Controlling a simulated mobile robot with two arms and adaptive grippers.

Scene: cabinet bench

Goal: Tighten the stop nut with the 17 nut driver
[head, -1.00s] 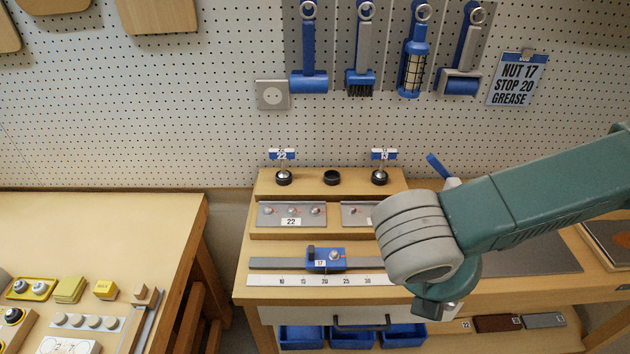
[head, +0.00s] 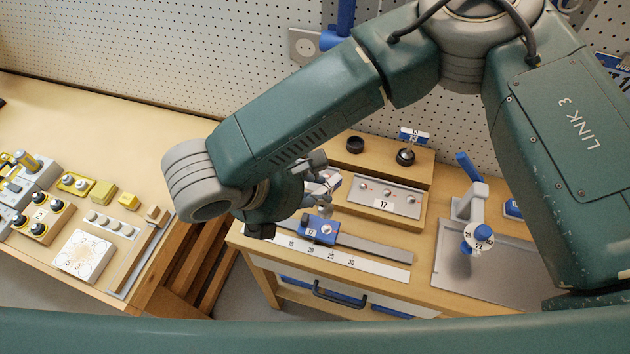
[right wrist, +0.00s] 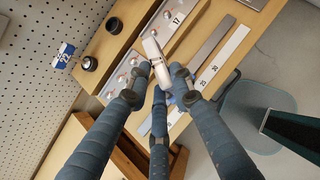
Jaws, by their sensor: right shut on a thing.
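My right gripper (head: 308,186) is above the left part of the bench fixture. In the right wrist view its fingers (right wrist: 158,78) are closed around a slim pale thing (right wrist: 153,52), apparently a nut driver; its number is not readable. The blue stop block (head: 315,227), labelled 17, sits on the grey rail (head: 385,246), with the metallic stop nut (head: 328,230) on top. The gripper is up and left of the nut; the fingers partly hide the held thing. The 13 driver (head: 405,156) stands in the rack. The middle rack ring (head: 355,145) is empty. My left gripper is out of view.
A white scale (head: 350,262) runs along the rail. A plate labelled 17 (head: 410,203) stands behind it. A grey post with a blue lever (head: 468,165) and round blue-topped part (head: 478,236) stands right. A second table (head: 100,115) lies left with small parts.

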